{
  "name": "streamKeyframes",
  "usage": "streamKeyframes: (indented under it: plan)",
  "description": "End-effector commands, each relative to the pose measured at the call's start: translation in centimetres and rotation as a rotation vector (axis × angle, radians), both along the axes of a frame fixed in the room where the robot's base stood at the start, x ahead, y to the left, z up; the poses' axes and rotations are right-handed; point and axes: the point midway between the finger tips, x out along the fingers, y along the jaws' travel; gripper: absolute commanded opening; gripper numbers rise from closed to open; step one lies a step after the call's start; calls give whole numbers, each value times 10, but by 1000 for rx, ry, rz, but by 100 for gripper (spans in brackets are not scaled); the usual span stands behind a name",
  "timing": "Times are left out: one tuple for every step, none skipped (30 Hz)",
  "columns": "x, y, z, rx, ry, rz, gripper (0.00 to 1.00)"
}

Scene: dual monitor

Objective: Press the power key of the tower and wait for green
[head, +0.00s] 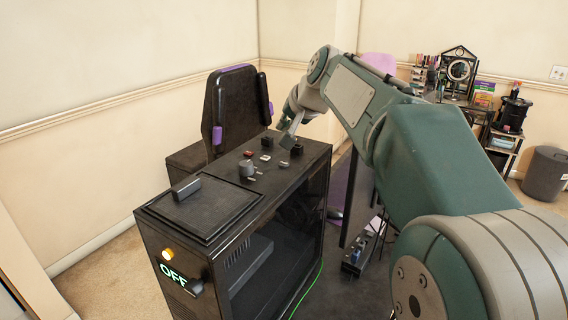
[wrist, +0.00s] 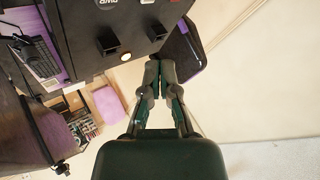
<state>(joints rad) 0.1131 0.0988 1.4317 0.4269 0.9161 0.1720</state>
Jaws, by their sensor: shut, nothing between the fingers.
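The tower (head: 318,205) is a black case with a glassy side, standing in the middle of the head view. Its near end shows a lit amber lamp (head: 167,255) above glowing green letters reading OFF (head: 173,273). Its top carries a small red button (head: 248,153), pale keys and a dark knob (head: 246,168). Which one is the power key I cannot tell. My gripper (head: 290,139) is over the far end of the tower's top. In the wrist view my gripper (wrist: 160,66) is shut and empty, close to a dark panel with a pale round button (wrist: 126,57).
A black chair with purple trim (head: 235,110) stands behind the tower. A cluttered shelf (head: 505,140) and a grey bin (head: 545,172) are at the far right. Carpet at the left is clear.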

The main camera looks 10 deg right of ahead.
Motion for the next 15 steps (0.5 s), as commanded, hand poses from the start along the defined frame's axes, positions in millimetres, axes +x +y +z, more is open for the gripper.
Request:
streamKeyframes:
  plan:
    - [-1, 0, -7, 1, 2, -1, 0]
    - [-1, 0, -12, 0, 3, -1, 0]
    - [0, 0, -16, -1, 3, 0, 0]
    - [0, 0, -20, -1, 1, 0, 0]
    - [0, 0, -24, 0, 2, 0, 0]
    - [0, 0, -29, 1, 2, -1, 0]
    - [-1, 0, -33, 1, 2, -1, 0]
    - [-1, 0, -37, 0, 2, -1, 0]
    - [-1, 0, -42, -1, 2, -1, 0]
    - [-1, 0, -45, 0, 2, -1, 0]
    - [-1, 0, -48, 0, 2, -1, 0]
    - [-1, 0, -52, -1, 1, 0, 0]
    - [0, 0, -55, 0, 0, 0, 0]
    - [0, 0, -57, 0, 0, 0, 0]
    - [0, 0, -59, 0, 0, 0, 0]
